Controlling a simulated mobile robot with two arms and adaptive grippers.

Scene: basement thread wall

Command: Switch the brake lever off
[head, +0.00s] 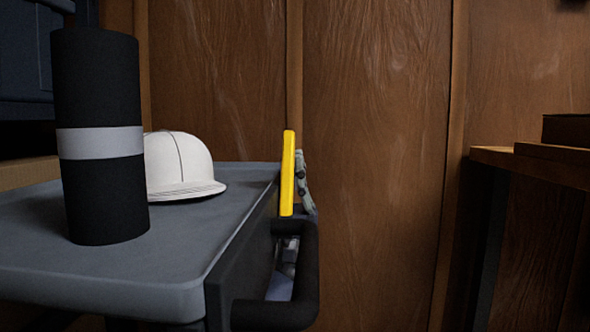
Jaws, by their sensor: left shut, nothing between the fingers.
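The brake lever appears to be the yellow upright bar (287,173) at the right end of a grey cart (170,280), in the middle of the head view. It stands nearly vertical above the cart's black handle (312,270). My left gripper (302,168) shows as a narrow grey strip just right of the yellow bar. It is shut and empty. It looks very close to the bar, but I cannot tell whether it touches. The bar and handle hide much of it. My right gripper is not in view.
A black cylinder with a grey band (100,145) stands on the cart at left, with a white hard hat (180,165) behind it. A wooden table (495,157) is at the right. A wood-panelled wall (375,120) closes the back. The space between cart and table looks clear.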

